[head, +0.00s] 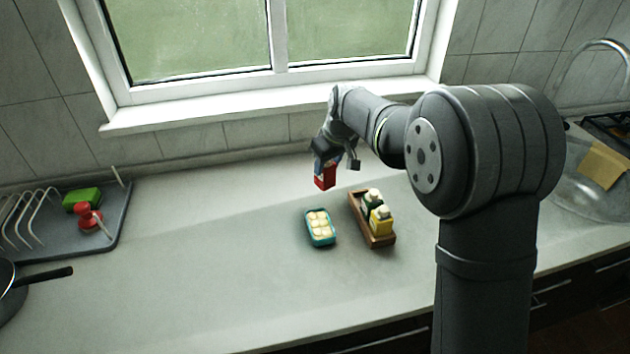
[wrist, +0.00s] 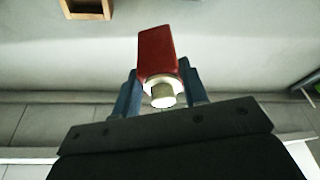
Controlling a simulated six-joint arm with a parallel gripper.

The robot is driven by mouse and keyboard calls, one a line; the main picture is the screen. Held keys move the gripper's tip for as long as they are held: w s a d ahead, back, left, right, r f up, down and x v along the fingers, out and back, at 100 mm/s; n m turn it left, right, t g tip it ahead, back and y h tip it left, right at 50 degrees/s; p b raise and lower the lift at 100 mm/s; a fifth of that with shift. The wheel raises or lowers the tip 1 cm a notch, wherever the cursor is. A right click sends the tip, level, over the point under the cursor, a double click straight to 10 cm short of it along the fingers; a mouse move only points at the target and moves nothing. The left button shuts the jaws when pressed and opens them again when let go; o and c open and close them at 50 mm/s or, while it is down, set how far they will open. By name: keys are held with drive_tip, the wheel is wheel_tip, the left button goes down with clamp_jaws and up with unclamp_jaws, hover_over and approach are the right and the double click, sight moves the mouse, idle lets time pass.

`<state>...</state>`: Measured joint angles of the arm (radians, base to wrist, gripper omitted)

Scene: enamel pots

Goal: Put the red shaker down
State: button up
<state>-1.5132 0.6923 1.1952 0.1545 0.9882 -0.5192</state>
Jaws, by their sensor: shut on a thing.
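The red shaker (head: 325,176) hangs in my gripper (head: 326,157), above the counter and behind the wooden caddy and the teal dish. In the wrist view the red shaker (wrist: 158,55) sits between the two blue fingers of my gripper (wrist: 160,88), with its pale cap toward the camera. The gripper is shut on it. The shaker looks clear of the counter, though the exact height is hard to tell.
A wooden caddy (head: 383,238) holds a dark and a yellow shaker. A teal dish (head: 321,240) with pale pieces stands left of it. A drying rack (head: 121,225) with a green sponge and a red-handled brush is far left. The counter's left middle is bare.

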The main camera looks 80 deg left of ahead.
drive_tip(key=shift+s+a+f, duration=0.4)
drive_tip(key=shift+s+f, duration=0.25)
drive_tip(key=shift+f, duration=0.5)
drive_tip(key=shift+s+a+f, duration=0.35)
drive_tip(key=shift+s+f, duration=0.35)
drive_tip(key=shift+f, duration=0.4)
drive_tip(key=shift+s+a+f, duration=0.4)
drive_tip(key=shift+s+f, duration=0.25)
drive_tip(key=shift+f, duration=0.5)
drive_tip(key=shift+f, duration=0.1)
drive_tip(key=o, duration=0.9)
drive_tip(key=shift+c, duration=0.2)
drive_tip(key=v, duration=1.2)
drive_tip(key=shift+w, duration=0.1)
